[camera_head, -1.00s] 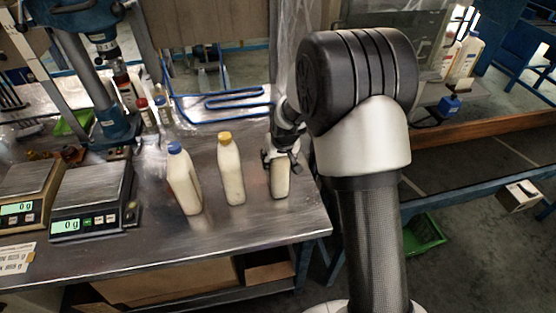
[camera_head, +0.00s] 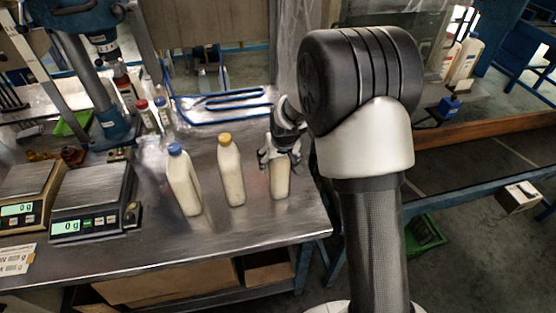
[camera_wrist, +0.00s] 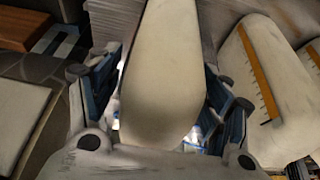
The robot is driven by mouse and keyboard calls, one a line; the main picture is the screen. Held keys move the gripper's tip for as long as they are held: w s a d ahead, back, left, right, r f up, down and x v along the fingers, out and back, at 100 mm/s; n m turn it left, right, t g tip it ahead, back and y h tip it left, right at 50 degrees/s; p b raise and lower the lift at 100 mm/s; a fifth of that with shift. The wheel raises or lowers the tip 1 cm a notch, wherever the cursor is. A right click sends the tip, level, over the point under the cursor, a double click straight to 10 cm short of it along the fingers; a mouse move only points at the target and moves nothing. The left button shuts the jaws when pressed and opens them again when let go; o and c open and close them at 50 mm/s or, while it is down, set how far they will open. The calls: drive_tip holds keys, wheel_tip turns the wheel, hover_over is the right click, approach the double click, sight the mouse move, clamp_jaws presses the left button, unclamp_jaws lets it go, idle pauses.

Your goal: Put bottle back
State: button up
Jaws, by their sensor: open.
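Three white bottles stand in a row on the metal table (camera_head: 240,228). The right bottle (camera_head: 280,181) stands upright near the table's right end, its top partly hidden by my gripper (camera_head: 281,156). The middle bottle (camera_head: 231,175) has a yellow cap, and the left bottle (camera_head: 184,182) has a blue cap. My gripper is open, with its fingers on either side of the right bottle's upper part. In the wrist view the right bottle (camera_wrist: 167,75) lies between the spread fingers of my gripper (camera_wrist: 165,112); I cannot tell whether they touch it. Another bottle (camera_wrist: 258,80) is beside it.
Two scales (camera_head: 92,198) stand at the table's left. Small bottles (camera_head: 146,116) and a blue wire rack (camera_head: 222,105) are behind. More white bottles (camera_head: 464,60) stand at the back right. The table's front edge is clear.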

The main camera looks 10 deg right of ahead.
drive_tip(key=p+v, duration=0.2)
drive_tip(key=v, duration=0.9)
drive_tip(key=shift+p, duration=0.35)
drive_tip(key=s+r, duration=0.7)
drive_tip(key=s, duration=0.3)
drive_tip(key=s+r, duration=0.7)
drive_tip(key=s, duration=1.4)
drive_tip(key=shift+s, duration=0.2)
